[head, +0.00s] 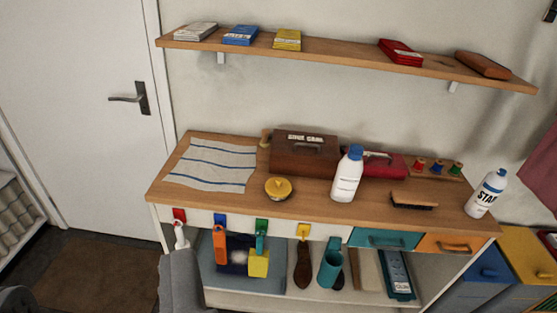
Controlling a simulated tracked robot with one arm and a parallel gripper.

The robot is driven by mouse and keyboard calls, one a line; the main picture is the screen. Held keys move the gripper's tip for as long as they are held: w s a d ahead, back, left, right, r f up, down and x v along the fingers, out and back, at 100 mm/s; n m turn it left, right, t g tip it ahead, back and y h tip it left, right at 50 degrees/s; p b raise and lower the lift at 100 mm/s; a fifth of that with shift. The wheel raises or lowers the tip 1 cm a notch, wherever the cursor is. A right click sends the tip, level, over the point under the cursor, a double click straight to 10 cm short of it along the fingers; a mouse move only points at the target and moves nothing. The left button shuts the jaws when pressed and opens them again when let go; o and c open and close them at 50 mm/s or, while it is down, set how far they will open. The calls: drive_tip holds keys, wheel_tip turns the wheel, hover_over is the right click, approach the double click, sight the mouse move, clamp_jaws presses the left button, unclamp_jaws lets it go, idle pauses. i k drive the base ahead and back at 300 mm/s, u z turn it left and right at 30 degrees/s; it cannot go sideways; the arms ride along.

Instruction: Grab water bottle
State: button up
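A white bottle with a blue cap (346,178) stands upright on the wooden top of the workbench (245,203), right of the middle. A second white bottle with a blue top (486,194) and dark lettering, which seems to begin "STAR", stands at the right end of the bench. Neither bottle is labelled as water that I can read. I cannot make out my gripper in the head view, and nothing is seen touching either bottle.
A brown case (303,155) and a red case (385,166) stand behind the first bottle. A brush (413,200) lies between the bottles; a yellow-lidded tin (278,189) is left. A wall shelf (340,51) runs above.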

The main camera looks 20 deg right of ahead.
sight(350, 169)
drive_tip(key=u, duration=0.05)
drive_tip(key=i, duration=1.35)
drive_tip(key=z, duration=0.45)
